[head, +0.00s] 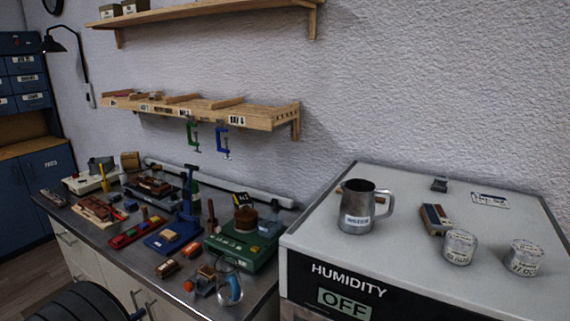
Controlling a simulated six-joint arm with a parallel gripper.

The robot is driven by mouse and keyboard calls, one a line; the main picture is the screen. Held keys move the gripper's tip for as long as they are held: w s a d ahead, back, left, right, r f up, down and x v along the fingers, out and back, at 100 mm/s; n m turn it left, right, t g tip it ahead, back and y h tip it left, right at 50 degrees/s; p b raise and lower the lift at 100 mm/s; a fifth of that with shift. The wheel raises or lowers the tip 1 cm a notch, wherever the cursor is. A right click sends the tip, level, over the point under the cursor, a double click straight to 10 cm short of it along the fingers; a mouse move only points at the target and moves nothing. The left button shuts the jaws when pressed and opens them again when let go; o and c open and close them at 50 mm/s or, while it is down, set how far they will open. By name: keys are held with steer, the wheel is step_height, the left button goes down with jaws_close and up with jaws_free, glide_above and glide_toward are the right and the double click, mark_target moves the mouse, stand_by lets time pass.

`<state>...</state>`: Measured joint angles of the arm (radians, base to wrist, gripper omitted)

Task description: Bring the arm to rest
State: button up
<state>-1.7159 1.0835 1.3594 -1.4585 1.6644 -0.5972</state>
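My gripper does not show in the head view, and no part of my arm can be made out for sure. The place around shows a workbench (95,224) with many small tools and parts on it. A white-topped cabinet (405,220) stands to its right. Where my arm is and how it is posed cannot be told from this view.
A metal pitcher (357,211), two labelled tins (459,247) and a small brown block (435,219) stand on the cabinet. A green machine (240,247) and a blue stand (187,212) crowd the bench. Two clamps (222,142) hang from the wooden shelf (205,112).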

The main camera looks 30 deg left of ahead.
mark_target(187, 289)
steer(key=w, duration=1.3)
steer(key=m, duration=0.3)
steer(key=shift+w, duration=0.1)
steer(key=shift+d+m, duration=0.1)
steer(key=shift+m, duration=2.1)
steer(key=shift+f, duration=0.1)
